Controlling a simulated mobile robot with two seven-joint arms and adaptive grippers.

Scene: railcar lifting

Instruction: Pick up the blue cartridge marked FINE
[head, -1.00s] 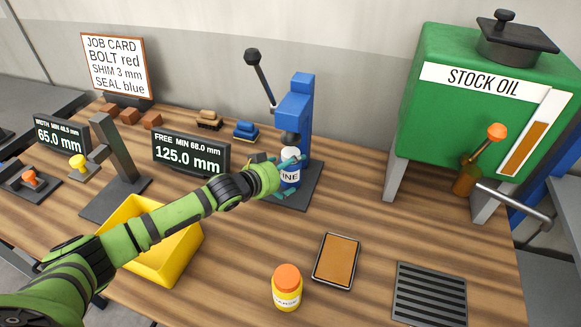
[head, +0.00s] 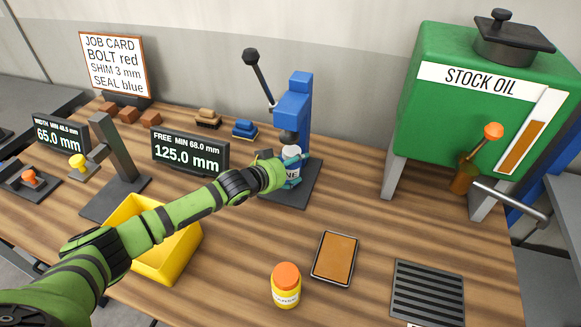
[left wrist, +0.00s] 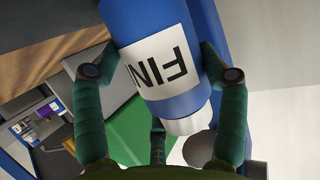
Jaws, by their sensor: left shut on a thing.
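The blue cartridge (head: 292,173) has a white label and a pale cap. It stands on or just over the dark base of the blue press, tilted slightly in the head view; I cannot tell if it touches the base. In the left wrist view the cartridge (left wrist: 165,60) fills the middle, its label reading "FIN" upside down. My left gripper (head: 283,172) is shut on the cartridge, with teal fingers on both sides of it. The fingers also show in the left wrist view (left wrist: 158,85). My right gripper is not in view.
The blue lever press (head: 294,100) stands close behind the cartridge. A yellow bin (head: 185,255) lies under my left arm. A yellow jar with an orange lid (head: 286,284), a brown-topped tray (head: 335,257) and a dark grate (head: 428,292) are in front. The green oil tank (head: 425,115) stands right.

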